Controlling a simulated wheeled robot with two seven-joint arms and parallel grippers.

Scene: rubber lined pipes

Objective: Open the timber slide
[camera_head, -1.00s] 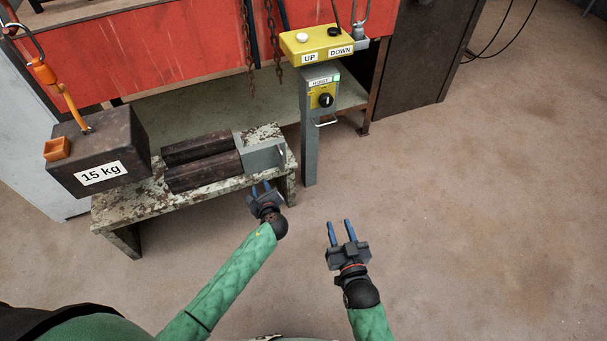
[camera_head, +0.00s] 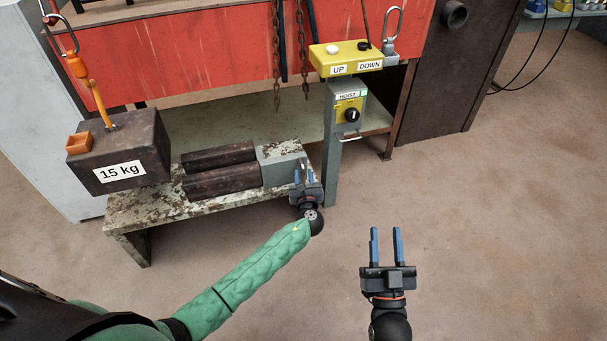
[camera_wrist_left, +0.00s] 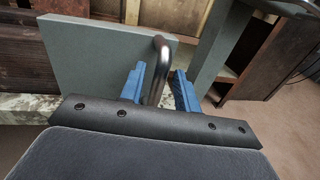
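The grey slide piece (camera_head: 280,165) sits at the right end of two dark beams (camera_head: 225,180) on a worn bench. The left wrist view shows its flat grey plate (camera_wrist_left: 95,55) with a bent metal handle (camera_wrist_left: 162,55) at the right edge. My left gripper (camera_head: 304,173) is at that end of the bench. In the left wrist view my left gripper (camera_wrist_left: 160,88) has its blue fingers apart, one on each side of the handle; I cannot tell whether they touch it. My right gripper (camera_head: 386,245) is open and empty over the floor.
A 15 kg block (camera_head: 150,150) hangs or rests at the bench's (camera_head: 150,211) left end. A grey post (camera_head: 333,150) with a hoist switch and a yellow UP/DOWN box (camera_head: 345,58) stands just right of my left gripper. The floor at right is clear.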

